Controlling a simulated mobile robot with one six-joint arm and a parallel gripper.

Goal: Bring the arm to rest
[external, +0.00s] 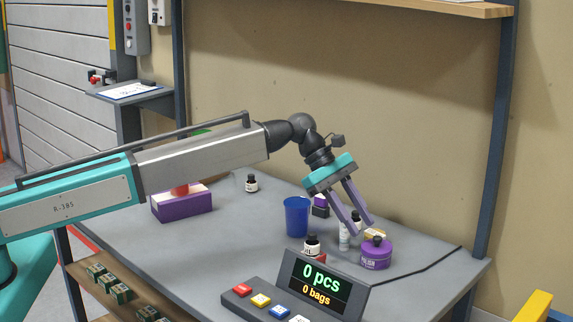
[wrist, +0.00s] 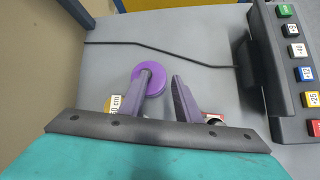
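My gripper (external: 363,226) reaches down over the right part of the grey table (external: 235,240), its purple fingers apart with nothing seen between them. In the wrist view my gripper (wrist: 162,74) also shows a gap between its fingers. A round purple tin marked "POLISH" (external: 376,257) stands just below and right of the fingertips. A small white bottle (external: 344,238) and a dark-capped bottle (external: 357,217) stand close behind or beside the fingers, partly hidden.
A blue cup (external: 297,217) stands left of my gripper. A black-capped bottle (external: 312,247) is in front, near the counter display (external: 318,283) with coloured buttons. A purple box (external: 183,205) and another bottle (external: 251,183) are farther left. A shelf (external: 430,8) hangs above. A black cable (external: 425,262) crosses the right side.

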